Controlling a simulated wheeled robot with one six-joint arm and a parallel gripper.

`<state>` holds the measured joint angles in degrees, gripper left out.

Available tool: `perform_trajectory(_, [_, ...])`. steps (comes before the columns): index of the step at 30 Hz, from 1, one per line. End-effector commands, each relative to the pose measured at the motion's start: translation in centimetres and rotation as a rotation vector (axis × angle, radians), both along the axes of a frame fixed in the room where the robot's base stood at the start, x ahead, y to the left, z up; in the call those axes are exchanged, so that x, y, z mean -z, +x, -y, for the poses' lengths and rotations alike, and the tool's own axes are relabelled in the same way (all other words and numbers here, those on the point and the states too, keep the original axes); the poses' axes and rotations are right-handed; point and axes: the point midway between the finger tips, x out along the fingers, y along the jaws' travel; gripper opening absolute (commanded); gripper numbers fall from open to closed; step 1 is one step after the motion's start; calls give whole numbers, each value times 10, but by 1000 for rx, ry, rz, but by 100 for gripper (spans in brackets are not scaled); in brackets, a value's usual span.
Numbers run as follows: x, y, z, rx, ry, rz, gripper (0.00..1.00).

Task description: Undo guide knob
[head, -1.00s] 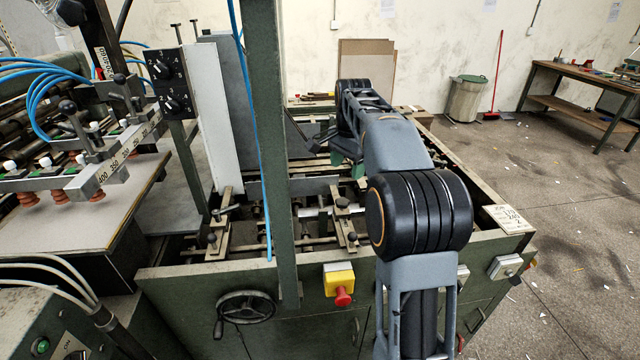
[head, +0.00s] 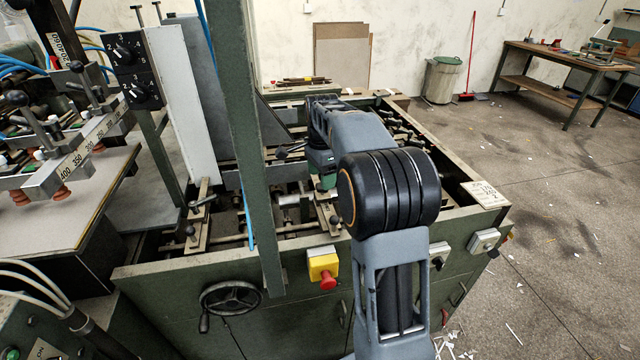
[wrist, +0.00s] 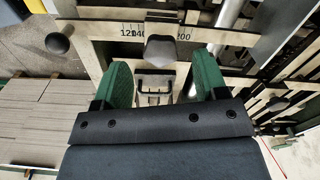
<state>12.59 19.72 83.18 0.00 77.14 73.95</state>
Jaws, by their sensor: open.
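In the wrist view a grey, faceted knob (wrist: 161,50) stands in front of a light scale bar with printed numbers. It lies just beyond and between the green fingertips of my gripper (wrist: 163,75). The fingers are spread apart with nothing held, and gaps show on both sides of the knob. In the head view my gripper (head: 322,170) reaches down into the machine over a guide bracket, and its tips and the knob there are hidden. A dark round knob (head: 335,221) shows on the near part of that bracket.
Another dark round knob (wrist: 58,43) is left in the wrist view. Bars and rails surround the gripper inside the green machine frame (head: 380,245). A green upright post (head: 247,130) stands left of my arm. A red stop button (head: 328,281) is on the front.

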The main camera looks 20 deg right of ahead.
Motion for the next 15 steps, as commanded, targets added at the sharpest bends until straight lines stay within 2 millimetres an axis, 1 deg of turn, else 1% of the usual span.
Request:
perform_trajectory(1, [7, 0, 0, 0, 1, -3, 66])
perform_trajectory(6, [22, 0, 0, -1, 0, -1, 66])
perform_trajectory(10, [27, 0, -1, -1, 0, 0, 66])
perform_trajectory(15, [29, 0, 0, -1, 0, 1, 66])
